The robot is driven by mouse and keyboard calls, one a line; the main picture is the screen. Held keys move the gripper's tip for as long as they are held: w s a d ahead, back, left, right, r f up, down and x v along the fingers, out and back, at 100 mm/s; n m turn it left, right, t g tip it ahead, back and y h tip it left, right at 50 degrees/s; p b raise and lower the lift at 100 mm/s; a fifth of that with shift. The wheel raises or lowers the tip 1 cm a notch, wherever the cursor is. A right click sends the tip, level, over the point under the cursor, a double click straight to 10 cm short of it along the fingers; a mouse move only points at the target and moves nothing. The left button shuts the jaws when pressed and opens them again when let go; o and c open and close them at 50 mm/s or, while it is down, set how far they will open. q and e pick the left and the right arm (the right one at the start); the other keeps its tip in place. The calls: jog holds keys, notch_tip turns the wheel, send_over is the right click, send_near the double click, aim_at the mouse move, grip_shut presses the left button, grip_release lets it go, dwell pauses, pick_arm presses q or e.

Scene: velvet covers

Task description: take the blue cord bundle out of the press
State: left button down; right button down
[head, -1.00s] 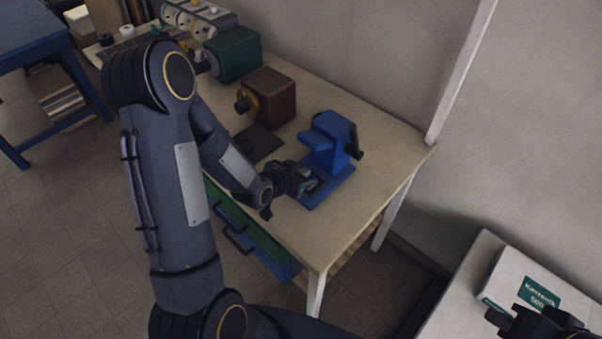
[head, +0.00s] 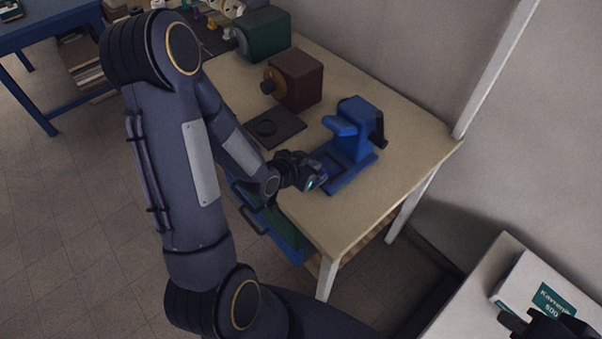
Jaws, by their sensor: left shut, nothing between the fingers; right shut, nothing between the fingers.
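The blue press (head: 362,128) stands on the wooden table, its flat base plate (head: 350,178) reaching toward the table's front edge. My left gripper (head: 317,183) is shut and empty at the front left end of that base plate; I cannot tell whether it touches it. A small teal glint shows at its fingers. I cannot make out a blue cord bundle; the press and gripper are blue or dark there and may hide it. My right gripper (head: 512,322) is shut, partly in view at the lower right corner, far from the press.
A dark red machine (head: 300,80) and a green one (head: 265,33) stand further back on the table (head: 405,170). A dark flat plate (head: 275,128) lies left of the press. A white labelled box (head: 525,280) sits on a pale surface at lower right. A white post rises behind the table's right corner.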

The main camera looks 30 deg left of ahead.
pick_arm(q)
jog(key=shift+w+f, duration=0.1)
jog(key=shift+w, duration=0.1)
jog(key=b, duration=0.2)
send_over(294, 199)
jog(key=s+a, duration=0.1)
jog(key=s, duration=0.2)
jog(key=shift+a+r, duration=0.2)
jog(key=w+a+f+g, duration=0.1)
jog(key=w+a+f+g+y, duration=0.1)
jog(key=g, duration=0.1)
jog(key=shift+a, duration=0.25)
jog(key=g, duration=0.1)
jog(key=w+g, duration=0.1)
jog(key=w+y, duration=0.1)
jog(key=shift+a+r+g, duration=0.3)
jog(key=shift+r+g, duration=0.1)
jog(key=d+r+g, duration=0.5)
jog(key=r, duration=0.3)
jog(key=f, duration=0.7)
jog(key=s+f, duration=0.1)
jog(key=f, duration=0.2)
jog(key=shift+a+f+b, duration=0.25)
jog(key=shift+f+b, duration=0.15)
jog(key=w, duration=0.2)
jog(key=w+p, duration=0.1)
jog(key=shift+w+d+r, duration=0.25)
jog(key=shift+w+d, duration=0.05)
jog(key=shift+w, duration=0.3)
jog(key=shift+d, duration=0.1)
